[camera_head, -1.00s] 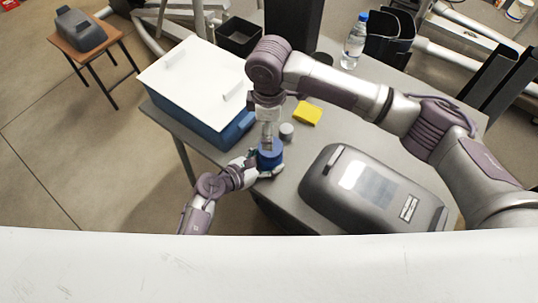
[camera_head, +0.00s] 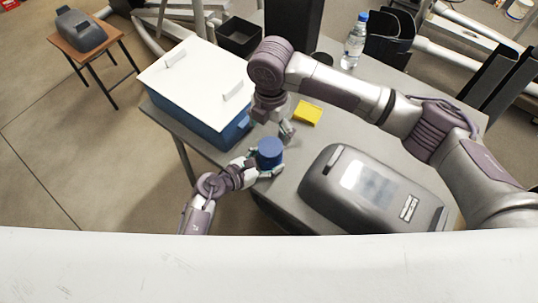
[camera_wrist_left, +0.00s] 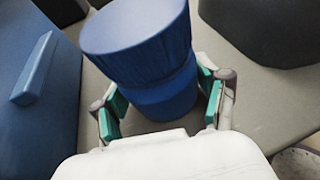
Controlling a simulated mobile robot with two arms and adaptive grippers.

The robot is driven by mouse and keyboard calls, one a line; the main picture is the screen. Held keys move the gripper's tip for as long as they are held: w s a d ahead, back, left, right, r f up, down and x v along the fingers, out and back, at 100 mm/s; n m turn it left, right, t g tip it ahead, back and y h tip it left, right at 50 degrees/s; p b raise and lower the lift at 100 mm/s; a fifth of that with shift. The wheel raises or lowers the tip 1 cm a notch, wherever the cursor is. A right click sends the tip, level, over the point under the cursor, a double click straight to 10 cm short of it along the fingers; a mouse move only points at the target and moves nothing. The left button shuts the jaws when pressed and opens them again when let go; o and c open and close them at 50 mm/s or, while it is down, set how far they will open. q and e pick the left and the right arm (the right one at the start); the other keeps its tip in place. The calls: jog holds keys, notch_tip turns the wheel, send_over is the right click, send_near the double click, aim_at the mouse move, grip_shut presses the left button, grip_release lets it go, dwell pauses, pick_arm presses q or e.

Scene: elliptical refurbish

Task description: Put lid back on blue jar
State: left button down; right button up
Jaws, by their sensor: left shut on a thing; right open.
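The blue jar (camera_head: 270,153) stands near the table's front edge, and in the left wrist view (camera_wrist_left: 165,97) it is a blue cylinder. A wider, ribbed blue part, which looks like the lid (camera_wrist_left: 138,38), sits on top of it and appears slightly tilted. My left gripper (camera_head: 266,168) is shut on the jar, with green finger pads against both sides in the left wrist view. My right gripper (camera_head: 287,132) is open, just behind and right of the jar, apart from it. A small grey cylinder seen there earlier is mostly hidden now.
A blue bin with a white lid (camera_head: 190,75) stands left of the jar. A yellow sponge-like block (camera_head: 308,113) lies behind. A large grey case (camera_head: 365,190) stands at right. A water bottle (camera_head: 354,45) and a black box (camera_head: 240,38) are farther back.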

aim_at(270, 146)
jog(key=shift+f, duration=4)
jog(key=shift+c, duration=0.3)
